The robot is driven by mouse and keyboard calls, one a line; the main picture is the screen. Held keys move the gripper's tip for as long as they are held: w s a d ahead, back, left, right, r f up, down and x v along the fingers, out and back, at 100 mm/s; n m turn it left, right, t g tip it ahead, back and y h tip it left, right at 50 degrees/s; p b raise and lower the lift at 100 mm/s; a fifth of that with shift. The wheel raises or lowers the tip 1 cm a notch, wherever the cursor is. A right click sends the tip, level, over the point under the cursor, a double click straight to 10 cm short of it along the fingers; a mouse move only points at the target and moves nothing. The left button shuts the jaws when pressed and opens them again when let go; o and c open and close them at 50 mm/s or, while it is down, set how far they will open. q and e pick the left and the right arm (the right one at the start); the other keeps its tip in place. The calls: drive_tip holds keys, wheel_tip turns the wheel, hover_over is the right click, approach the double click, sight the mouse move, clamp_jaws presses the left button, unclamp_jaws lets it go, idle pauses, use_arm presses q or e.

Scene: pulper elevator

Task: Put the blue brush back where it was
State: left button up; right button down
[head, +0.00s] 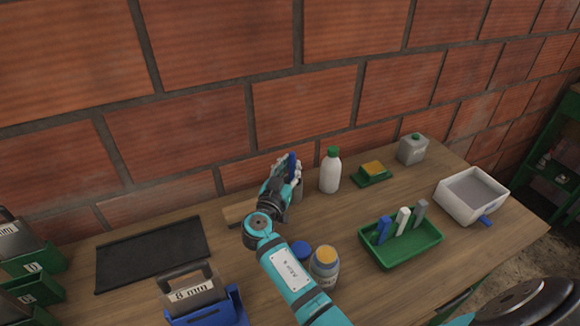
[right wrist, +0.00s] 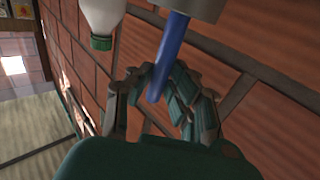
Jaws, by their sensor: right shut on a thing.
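The blue brush (head: 292,165) is upright in my right gripper (head: 280,184), near the wall at the back of the bench. In the right wrist view, its blue handle (right wrist: 168,60) runs between the fingers of my right gripper (right wrist: 160,98), which is shut on it. A grey cup (head: 298,192) stands just behind the gripper, mostly hidden by it. It also shows in the right wrist view (right wrist: 200,8), where the handle meets its rim. The brush's other end is hidden there, and I cannot tell how deep it sits. My left gripper is out of view.
A white bottle (head: 330,172) with a green cap stands right of the cup. An orange-lidded jar (head: 324,266) is beside my arm.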

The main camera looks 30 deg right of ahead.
drive_tip(key=shift+f, duration=0.1)
drive_tip(key=c, duration=1.6)
unclamp_jaws()
drive_tip(key=o, duration=0.4)
drive_tip(key=shift+c, duration=0.2)
drive_tip(key=shift+r, duration=0.2)
drive_tip(key=shift+s+a+f, duration=0.15)
drive_tip(key=shift+a+f, duration=0.05)
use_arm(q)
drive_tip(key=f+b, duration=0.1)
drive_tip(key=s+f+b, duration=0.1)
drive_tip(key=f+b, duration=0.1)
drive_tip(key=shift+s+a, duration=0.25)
use_arm(e)
drive_tip(key=v, duration=0.7)
drive_tip(key=shift+r, duration=0.15)
